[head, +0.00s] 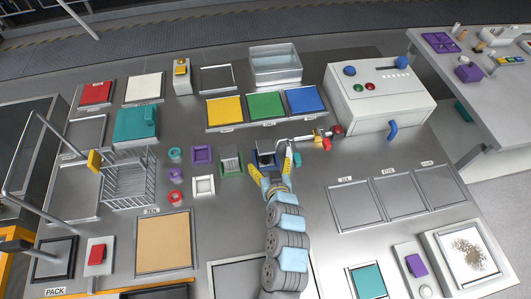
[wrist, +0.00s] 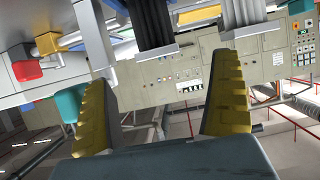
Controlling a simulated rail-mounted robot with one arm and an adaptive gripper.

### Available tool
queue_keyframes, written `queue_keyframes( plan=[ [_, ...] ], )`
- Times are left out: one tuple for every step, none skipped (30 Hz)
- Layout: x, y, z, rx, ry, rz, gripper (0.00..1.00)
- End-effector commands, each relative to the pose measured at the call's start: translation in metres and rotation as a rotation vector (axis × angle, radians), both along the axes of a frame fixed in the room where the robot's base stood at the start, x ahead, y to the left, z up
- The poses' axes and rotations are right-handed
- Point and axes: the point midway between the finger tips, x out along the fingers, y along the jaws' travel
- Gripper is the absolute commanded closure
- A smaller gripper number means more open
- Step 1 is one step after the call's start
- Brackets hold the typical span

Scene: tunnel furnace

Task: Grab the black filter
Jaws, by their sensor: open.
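The black filter (wrist: 154,22) shows in the wrist view as a dark ribbed block at the top, between and beyond my two yellow fingers. In the head view a dark piece in a blue frame (head: 265,158) stands between my fingers, partly hidden by them. My gripper (head: 271,160) is open around that spot, and in the wrist view my gripper (wrist: 163,75) has wide gaps between the fingers. I cannot tell whether either finger touches the filter.
A pale ribbed filter in a green frame (head: 231,162) stands close on the left. A red-ended fitting (head: 327,138) lies close on the right. Yellow (head: 225,108), green (head: 265,105) and blue (head: 304,100) panels lie behind. A wire basket (head: 128,180) stands further left.

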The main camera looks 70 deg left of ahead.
Motion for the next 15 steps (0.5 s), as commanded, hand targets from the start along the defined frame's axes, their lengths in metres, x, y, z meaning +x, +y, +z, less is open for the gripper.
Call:
queue_keyframes(
  plan=[
    [0.001,0.007,-0.002,0.0,0.002,0.002,0.06],
    [0.002,0.01,-0.004,0.0,0.002,0.002,0.06],
    [0.003,0.015,-0.005,0.001,0.001,0.002,0.06],
    [0.004,0.019,-0.006,0.002,-0.001,0.002,0.06],
    [0.005,0.022,-0.007,0.003,-0.001,0.001,0.06],
    [0.006,0.026,-0.009,0.003,-0.001,0.001,0.06],
    [0.006,0.028,-0.011,0.002,0.0,0.001,0.06],
    [0.007,0.031,-0.012,0.001,0.0,0.001,0.06],
    [0.008,0.033,-0.014,0.0,0.001,0.001,0.06],
    [0.008,0.035,-0.015,-0.001,0.001,0.0,0.06],
    [0.009,0.036,-0.016,-0.002,0.001,0.0,0.06],
    [0.009,0.037,-0.017,-0.002,0.0,0.0,0.06],
    [0.009,0.038,-0.017,-0.002,0.0,0.0,0.06],
    [0.01,0.039,-0.017,-0.002,0.0,0.0,0.06],
    [0.01,0.04,-0.017,-0.001,0.0,0.0,0.06]
  ],
)
